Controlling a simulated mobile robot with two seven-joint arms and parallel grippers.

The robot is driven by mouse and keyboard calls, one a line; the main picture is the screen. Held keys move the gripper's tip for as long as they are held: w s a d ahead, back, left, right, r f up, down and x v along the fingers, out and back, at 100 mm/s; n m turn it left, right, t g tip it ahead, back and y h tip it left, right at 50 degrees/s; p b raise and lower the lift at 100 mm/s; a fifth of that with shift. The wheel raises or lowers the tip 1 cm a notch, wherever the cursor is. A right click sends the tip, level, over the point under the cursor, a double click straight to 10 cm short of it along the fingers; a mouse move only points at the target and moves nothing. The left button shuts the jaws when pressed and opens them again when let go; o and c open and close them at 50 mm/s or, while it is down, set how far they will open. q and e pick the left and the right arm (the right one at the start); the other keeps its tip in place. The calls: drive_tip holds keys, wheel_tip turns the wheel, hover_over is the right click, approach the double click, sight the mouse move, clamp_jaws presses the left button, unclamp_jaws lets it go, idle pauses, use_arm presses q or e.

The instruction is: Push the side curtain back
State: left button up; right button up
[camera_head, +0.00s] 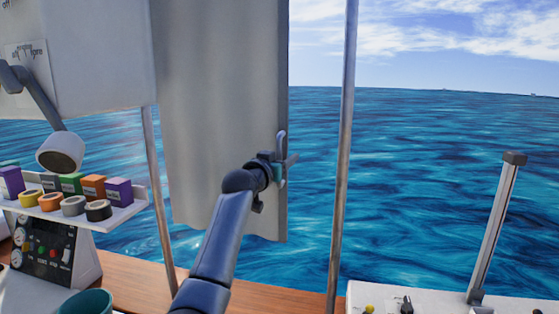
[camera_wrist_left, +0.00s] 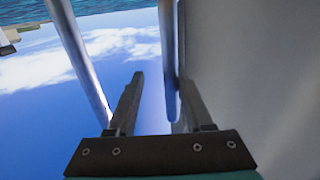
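The side curtain (camera_head: 215,110) is a pale grey hanging sheet left of centre in the head view. It fills the right side of the wrist view (camera_wrist_left: 265,70). A slim rounded bar (camera_head: 281,141) stands upright at its right edge. My left gripper (camera_head: 282,164) is at that edge, beside the bar. In the left wrist view, the gripper's fingers (camera_wrist_left: 160,105) are apart, and the bar (camera_wrist_left: 171,60) shows between them, nearer the right finger. I cannot tell whether a finger touches it. My right gripper is not in view.
A metal post (camera_head: 343,140) stands right of the curtain, another (camera_head: 157,190) to its left. A shelf (camera_head: 90,215) of small coloured boxes and rolls is at left, below a lamp (camera_head: 60,151). A lever (camera_head: 497,225) rises at right. Open sea lies beyond.

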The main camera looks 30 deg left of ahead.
use_arm(q)
drive_tip(key=s+d+p, duration=0.1)
drive_tip(key=s, duration=1.6)
drive_tip(key=shift+s, duration=0.2)
idle(0.8)
drive_tip(key=shift+w, duration=0.1)
idle(0.4)
